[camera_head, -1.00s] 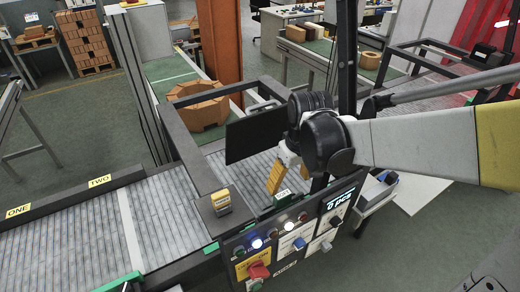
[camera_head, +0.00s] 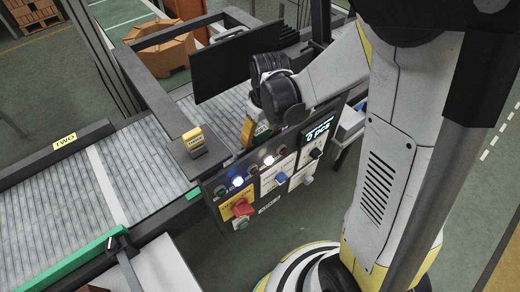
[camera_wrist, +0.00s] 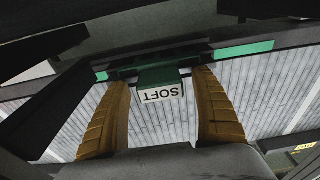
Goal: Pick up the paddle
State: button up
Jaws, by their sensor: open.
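A small green piece with a white SOFT label (camera_wrist: 161,85), which I take to be the paddle, sits at the dark rail in the wrist view. My gripper (camera_wrist: 162,100) has its two yellow ribbed fingers spread wide, one on each side of the piece. Gaps show between the piece and both fingers, so nothing is gripped. In the head view my gripper (camera_head: 248,130) points down behind the control panel's top edge. The dark wrist and arm largely hide the piece there.
The control panel (camera_head: 250,208) with knobs, lit buttons and a display stands just in front of my gripper. A dark upright panel (camera_head: 222,66) is close behind. The roller conveyor (camera_head: 60,195) is clear.

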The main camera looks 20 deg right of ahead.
jog(key=c, duration=1.5)
